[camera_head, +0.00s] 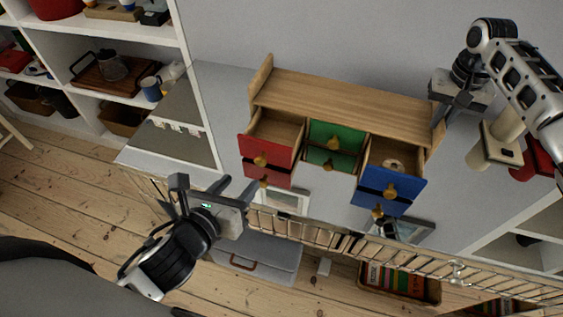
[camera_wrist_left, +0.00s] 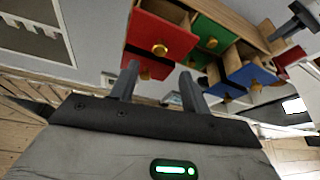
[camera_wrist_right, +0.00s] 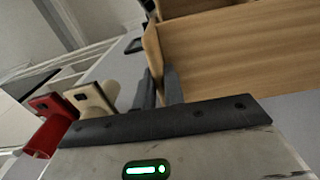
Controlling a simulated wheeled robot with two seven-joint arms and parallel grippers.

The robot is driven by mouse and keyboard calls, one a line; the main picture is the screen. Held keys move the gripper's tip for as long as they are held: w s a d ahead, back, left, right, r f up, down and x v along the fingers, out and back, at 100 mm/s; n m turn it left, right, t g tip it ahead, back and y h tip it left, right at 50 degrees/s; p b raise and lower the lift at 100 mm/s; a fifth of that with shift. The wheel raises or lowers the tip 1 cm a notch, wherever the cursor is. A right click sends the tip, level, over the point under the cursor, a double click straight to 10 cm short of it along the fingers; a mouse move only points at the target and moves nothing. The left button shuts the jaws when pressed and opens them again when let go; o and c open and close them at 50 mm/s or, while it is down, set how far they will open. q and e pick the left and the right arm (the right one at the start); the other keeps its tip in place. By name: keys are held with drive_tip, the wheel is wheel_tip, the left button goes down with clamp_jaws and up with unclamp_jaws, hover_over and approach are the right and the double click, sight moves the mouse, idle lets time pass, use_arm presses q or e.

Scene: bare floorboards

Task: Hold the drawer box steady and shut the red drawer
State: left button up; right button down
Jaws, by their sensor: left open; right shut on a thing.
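The wooden drawer box (camera_head: 340,97) stands on a grey surface, with red, green and blue drawers. The upper red drawer (camera_head: 264,152) is pulled out, its inside showing, with a round wooden knob (camera_head: 260,161). The blue drawer (camera_head: 391,190) is also out and holds a ring-shaped item. My right gripper (camera_head: 445,110) is shut on the box's right side panel (camera_wrist_right: 153,52).
A beige object (camera_head: 490,150) and a red object (camera_head: 538,160) stand right of the box, near my right arm. A metal rail (camera_head: 350,236) runs along the front edge. White shelves (camera_head: 120,60) with crockery stand at the left.

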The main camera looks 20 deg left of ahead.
sight(259, 163)
use_arm(q)
drive_tip(key=x, duration=0.8)
drive_tip(key=shift+w, duration=0.35)
drive_tip(key=shift+f, duration=0.1)
